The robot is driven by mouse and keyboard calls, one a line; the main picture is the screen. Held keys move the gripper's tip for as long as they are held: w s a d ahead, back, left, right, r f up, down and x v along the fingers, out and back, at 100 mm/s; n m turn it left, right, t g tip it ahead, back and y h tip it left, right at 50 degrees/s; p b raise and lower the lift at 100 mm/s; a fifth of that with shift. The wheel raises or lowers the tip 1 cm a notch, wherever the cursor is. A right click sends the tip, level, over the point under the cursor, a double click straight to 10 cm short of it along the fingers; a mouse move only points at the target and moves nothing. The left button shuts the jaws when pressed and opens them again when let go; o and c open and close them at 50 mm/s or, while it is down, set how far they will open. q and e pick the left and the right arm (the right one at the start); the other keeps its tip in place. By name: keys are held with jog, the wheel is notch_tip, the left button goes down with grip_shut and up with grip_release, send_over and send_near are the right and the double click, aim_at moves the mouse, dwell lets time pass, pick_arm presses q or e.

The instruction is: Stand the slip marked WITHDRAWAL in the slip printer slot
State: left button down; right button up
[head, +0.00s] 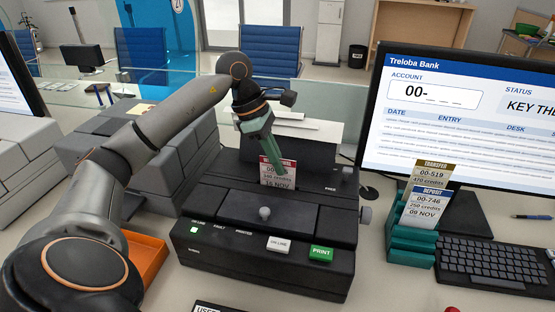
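The slip with a red header (286,179), its heading partly covered, stands near upright at the slot of the black slip printer (270,240). It reads 19 NOV low down, and its lower edge is hidden, so I cannot tell how deep it sits. My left gripper (275,160) reaches down from above, its teal fingers overlapping the slip's upper left part. The fingers overlap each other in this view, so I cannot tell whether they grip the slip. My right gripper is out of view.
A teal rack (410,244) right of the printer holds the TRANSFER slip (432,172) and the DEPOSIT slip (425,207). A monitor (460,110) and keyboard (495,263) stand farther right.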

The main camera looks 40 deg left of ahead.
pick_arm(q)
jog(key=shift+f, duration=0.3)
jog(key=c, duration=1.5)
grip_release()
jog(key=shift+c, duration=0.2)
jog(key=o, duration=0.5)
jog(key=shift+o, duration=0.2)
jog(key=shift+r, duration=0.1)
